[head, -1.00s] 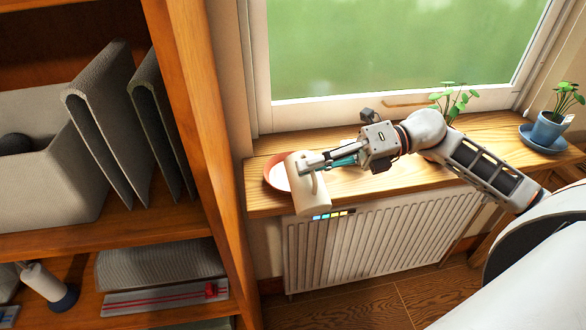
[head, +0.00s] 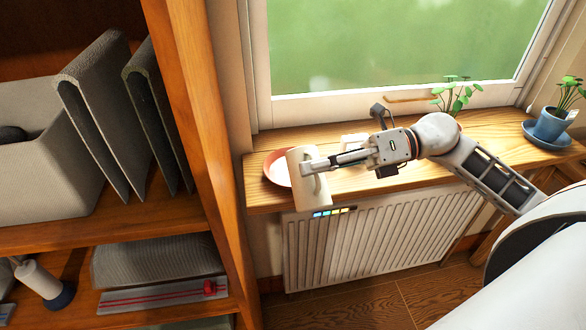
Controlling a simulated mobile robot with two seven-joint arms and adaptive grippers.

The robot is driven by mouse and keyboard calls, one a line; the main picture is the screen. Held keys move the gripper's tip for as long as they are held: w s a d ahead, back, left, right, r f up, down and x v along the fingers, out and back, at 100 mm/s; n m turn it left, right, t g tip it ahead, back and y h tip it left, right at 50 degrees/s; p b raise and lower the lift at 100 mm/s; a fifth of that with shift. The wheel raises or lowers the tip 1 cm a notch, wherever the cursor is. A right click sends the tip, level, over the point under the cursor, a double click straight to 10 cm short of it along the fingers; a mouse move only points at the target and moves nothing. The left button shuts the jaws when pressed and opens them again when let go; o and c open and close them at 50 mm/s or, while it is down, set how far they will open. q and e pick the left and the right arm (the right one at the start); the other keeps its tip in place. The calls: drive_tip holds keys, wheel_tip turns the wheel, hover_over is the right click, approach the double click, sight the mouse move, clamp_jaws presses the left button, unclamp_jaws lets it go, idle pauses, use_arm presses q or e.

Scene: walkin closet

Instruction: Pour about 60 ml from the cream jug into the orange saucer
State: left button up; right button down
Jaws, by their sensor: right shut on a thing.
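The cream jug (head: 303,188) is in the head view, held in front of the windowsill's left end. My right gripper (head: 312,166) is shut on it from the right. The jug's opening does not show clearly, so its exact tilt and any liquid stream cannot be told. The orange saucer (head: 273,168) lies on the sill just behind and left of the jug, which hides its right part. The saucer's inside looks pale, and I cannot tell how much liquid it holds. My left gripper is not in view.
The wooden sill (head: 490,135) runs below the window. A small white object (head: 352,140) stands behind my right gripper. A blue plant pot (head: 550,125) on a saucer is at the right, another plant (head: 458,97) behind my arm. A shelf post (head: 195,130) rises close left; a radiator (head: 385,240) is below.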

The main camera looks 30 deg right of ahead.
drive_tip(key=n+b, duration=0.1)
drive_tip(key=s+b, duration=0.1)
drive_tip(key=shift+a+f+n+b, duration=0.1)
drive_tip(key=shift+f+n+b, duration=0.25)
drive_tip(key=shift+n+b, duration=0.05)
drive_tip(key=shift+t, duration=0.4)
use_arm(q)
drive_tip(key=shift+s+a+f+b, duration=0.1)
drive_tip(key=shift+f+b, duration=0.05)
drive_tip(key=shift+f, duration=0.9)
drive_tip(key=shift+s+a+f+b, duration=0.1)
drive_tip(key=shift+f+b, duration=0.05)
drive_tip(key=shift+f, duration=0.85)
use_arm(e)
drive_tip(key=shift+s+r+n, duration=0.2)
drive_tip(key=shift+r+n, duration=0.05)
drive_tip(key=shift+n, duration=0.05)
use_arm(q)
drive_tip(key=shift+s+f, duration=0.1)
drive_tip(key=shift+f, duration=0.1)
